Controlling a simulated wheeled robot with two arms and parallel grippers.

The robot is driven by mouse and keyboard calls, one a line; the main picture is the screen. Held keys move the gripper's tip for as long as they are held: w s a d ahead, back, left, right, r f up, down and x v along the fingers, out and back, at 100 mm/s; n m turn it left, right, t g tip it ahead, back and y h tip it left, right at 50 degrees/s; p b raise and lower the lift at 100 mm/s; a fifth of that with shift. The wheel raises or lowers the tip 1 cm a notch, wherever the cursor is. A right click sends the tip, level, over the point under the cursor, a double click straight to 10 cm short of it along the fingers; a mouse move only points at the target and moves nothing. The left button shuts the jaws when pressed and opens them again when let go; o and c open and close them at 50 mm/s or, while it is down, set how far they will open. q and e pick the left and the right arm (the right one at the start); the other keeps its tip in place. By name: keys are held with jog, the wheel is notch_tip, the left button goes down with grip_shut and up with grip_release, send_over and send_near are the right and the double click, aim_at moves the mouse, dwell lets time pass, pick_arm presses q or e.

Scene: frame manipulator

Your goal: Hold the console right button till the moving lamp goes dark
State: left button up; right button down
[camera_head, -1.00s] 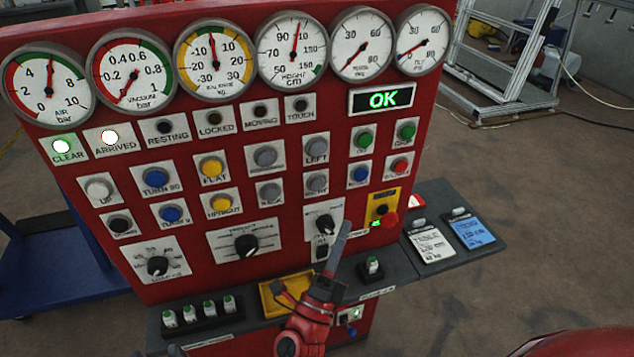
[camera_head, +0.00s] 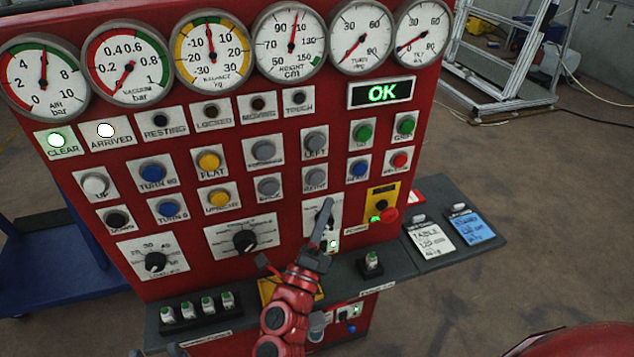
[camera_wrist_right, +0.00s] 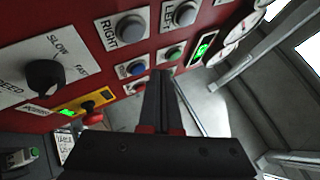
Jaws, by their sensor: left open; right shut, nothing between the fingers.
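The console's grey RIGHT button (camera_head: 315,178) sits below the grey LEFT button (camera_head: 315,141); the wrist view shows it at upper left (camera_wrist_right: 131,27). The MOVING lamp (camera_head: 257,103), in the top lamp row, is dark. My right gripper (camera_head: 327,205) is shut and empty, its fingers pointing up at the panel with tips just below the RIGHT button in the head view. In the wrist view its fingertips (camera_wrist_right: 161,76) appear apart from that button, below and right of it. Only dark tips of my left gripper (camera_head: 152,352) show at the bottom edge.
The CLEAR (camera_head: 57,140) and ARRIVED (camera_head: 106,131) lamps are lit, and the display (camera_head: 381,93) reads OK. Other buttons crowd around. A black speed knob (camera_wrist_right: 45,75) and a red emergency button (camera_head: 387,215) are nearby. A dark shelf (camera_head: 400,262) runs below the panel.

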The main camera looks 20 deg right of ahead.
aim_at(316, 179)
jog(key=shift+w+b, duration=0.95)
jog(key=shift+w, duration=1.45)
jog(key=shift+w+b, duration=0.45)
